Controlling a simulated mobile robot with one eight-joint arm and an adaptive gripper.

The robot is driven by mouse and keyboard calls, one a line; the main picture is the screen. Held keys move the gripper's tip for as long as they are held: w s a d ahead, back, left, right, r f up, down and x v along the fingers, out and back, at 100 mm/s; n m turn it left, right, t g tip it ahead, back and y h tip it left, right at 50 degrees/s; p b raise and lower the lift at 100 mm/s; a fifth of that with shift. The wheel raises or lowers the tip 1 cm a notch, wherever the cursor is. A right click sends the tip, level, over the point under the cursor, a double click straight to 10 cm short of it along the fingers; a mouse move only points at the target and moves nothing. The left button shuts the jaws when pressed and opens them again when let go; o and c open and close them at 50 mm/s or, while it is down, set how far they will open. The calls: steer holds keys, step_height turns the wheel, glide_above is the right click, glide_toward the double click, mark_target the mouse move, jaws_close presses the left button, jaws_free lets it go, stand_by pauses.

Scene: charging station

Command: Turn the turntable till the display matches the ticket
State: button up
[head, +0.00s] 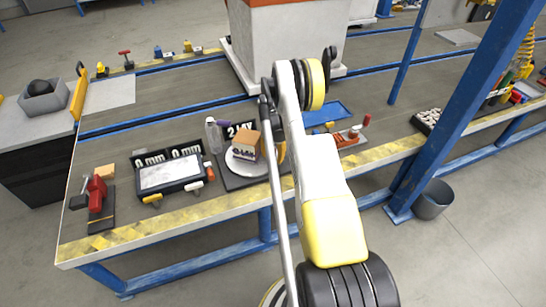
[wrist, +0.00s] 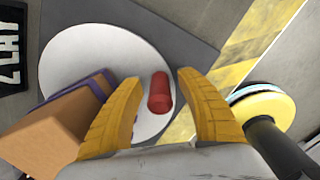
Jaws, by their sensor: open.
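The turntable is a white disc (head: 246,171) on a dark plate at the bench front; the disc fills the wrist view's left half (wrist: 75,55). A brown box (head: 246,143) with a purple edge stands on it, and it also shows in the wrist view (wrist: 45,138). A short red peg (wrist: 159,93) stands near the disc's rim. My gripper (wrist: 158,85) is open, with its yellow fingers on either side of the peg and apparent gaps on both sides. In the head view my arm partly hides the gripper. A black sign (head: 238,129) with white characters stands behind; I cannot read it surely.
A clear bottle (head: 212,134) stands just left of the turntable. A dark framed white panel (head: 168,175) with "0mm" signs behind it and a red clamp (head: 97,194) are further left. A blue tray (head: 328,112) and a red-handled tool (head: 354,132) lie right. A blue post (head: 470,90) rises at right.

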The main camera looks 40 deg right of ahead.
step_height(320, 180, up, 12)
steer(key=shift+r, duration=0.1)
stand_by(0.4)
stand_by(0.3)
steer(key=shift+a, duration=0.1)
steer(key=s+a+r+m+t+h, duration=0.1)
steer(key=s+a+r+m+t, duration=0.15)
steer(key=a+r+m, duration=1.3)
steer(key=s+a+r+m+t, duration=0.1)
steer(key=s+a+r, duration=0.3)
steer(key=s+a, duration=0.2)
steer(key=s+a+r+m+t, duration=0.2)
steer(key=s+a, duration=0.3)
steer(key=a, duration=0.4)
steer(key=s+a+r+m+t+y, duration=0.1)
steer(key=s+a+r+m, duration=0.1)
steer(key=s+a+r, duration=0.3)
steer(key=s+a, duration=0.1)
steer(key=a, duration=0.1)
steer(key=shift+s+a+r+t, duration=0.3)
steer(key=shift+r+t, duration=0.05)
